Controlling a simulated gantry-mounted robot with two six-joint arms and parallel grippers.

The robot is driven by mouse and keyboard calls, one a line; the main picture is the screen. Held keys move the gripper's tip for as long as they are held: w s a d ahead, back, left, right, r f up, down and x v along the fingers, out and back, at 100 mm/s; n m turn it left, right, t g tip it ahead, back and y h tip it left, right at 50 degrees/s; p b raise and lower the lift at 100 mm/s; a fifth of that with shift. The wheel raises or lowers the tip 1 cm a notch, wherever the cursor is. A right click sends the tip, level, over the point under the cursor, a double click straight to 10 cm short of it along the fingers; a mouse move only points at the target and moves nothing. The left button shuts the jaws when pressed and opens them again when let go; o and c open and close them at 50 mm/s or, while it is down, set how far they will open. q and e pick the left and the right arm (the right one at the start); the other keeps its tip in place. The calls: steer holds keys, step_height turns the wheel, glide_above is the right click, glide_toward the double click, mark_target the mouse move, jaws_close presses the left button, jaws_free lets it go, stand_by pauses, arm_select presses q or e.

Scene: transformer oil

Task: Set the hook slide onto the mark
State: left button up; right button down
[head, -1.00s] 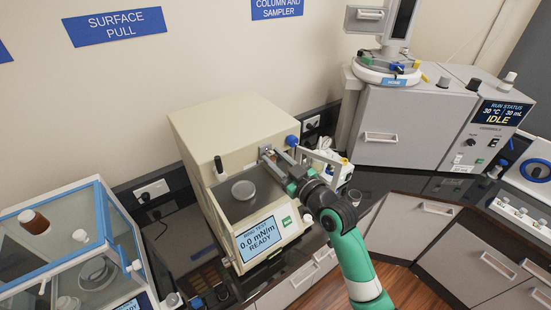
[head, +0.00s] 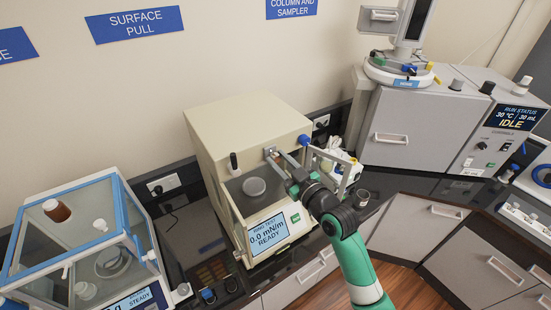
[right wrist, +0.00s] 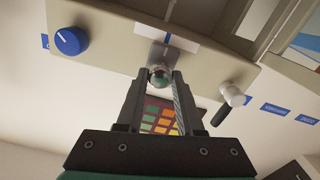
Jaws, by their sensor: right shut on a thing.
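The hook slide is a small metal bracket (right wrist: 157,54) with a round shiny knob on the front of the cream ring-test instrument (head: 235,125). My right gripper (right wrist: 160,82) is shut on its knob, one finger on each side. The mark is a short blue line (right wrist: 168,39) on a white strip beside the slide. The slide lies close to the line; I cannot tell whether they line up exactly. In the head view my right gripper (head: 277,163) reaches the instrument's front from the right and hides most of the slide. My left gripper is not in view.
A blue knob (head: 305,140) sits right of the slide and a black-handled lever (head: 234,161) left of it. A round dish (head: 254,187) stands below on the instrument. A glass-sided balance case (head: 75,235) is at left, a grey cabinet unit (head: 400,125) at right.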

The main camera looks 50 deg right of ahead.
steer(key=c, duration=0.5)
jaws_free()
steer(key=shift+d, duration=0.1)
steer(key=shift+c, duration=0.2)
steer(key=b+v, duration=0.1)
steer(key=v, duration=1)
steer(key=shift+s, duration=0.3)
steer(key=w+a+r+n+t+y+p, duration=0.25)
steer(key=a+r, duration=0.35)
steer(key=r, duration=0.6)
steer(key=w+a+r+n+t+y+p, duration=0.1)
steer(key=a+r+n+t+y, duration=0.15)
steer(key=a+r, duration=0.65)
steer(key=s+a+r+m+t, duration=0.1)
steer(key=s+r+m+t, duration=0.1)
steer(key=r, duration=0.8)
steer(key=s+a+r+m+t+p, duration=0.1)
steer(key=s+r, duration=0.4)
steer(key=r, duration=0.5)
steer(key=shift+s+a+r+m+t, duration=0.2)
steer(key=shift+a+m+t, duration=0.15)
steer(key=shift+m+t, duration=0.45)
